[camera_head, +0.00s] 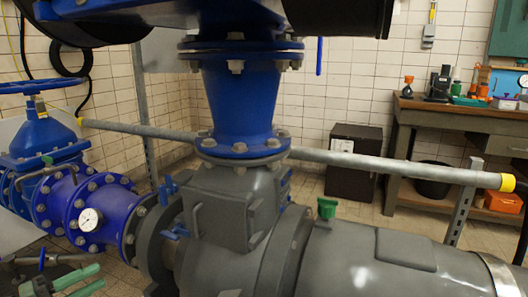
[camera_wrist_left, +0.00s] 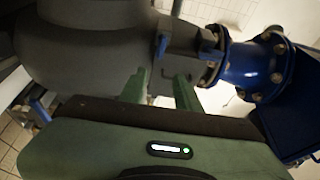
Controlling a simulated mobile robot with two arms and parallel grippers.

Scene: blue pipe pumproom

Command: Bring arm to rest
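My left gripper (camera_head: 98,277) is at the bottom left of the head view, with two green fingers pointing right, below the blue pipe flange and gauge. In the left wrist view its fingers (camera_wrist_left: 158,88) stand apart with nothing between them. The grey pump body (camera_wrist_left: 90,45) is behind them in that view. I cannot tell whether the fingertips touch it. My right gripper is in neither view.
A grey pump (camera_head: 235,205) with blue pipes (camera_head: 240,100) fills the middle. A grey rail (camera_head: 400,168) with yellow ends crosses the view. A blue handwheel valve (camera_head: 40,135) and a dial gauge (camera_head: 90,219) are at left. A workbench (camera_head: 450,120) stands back right.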

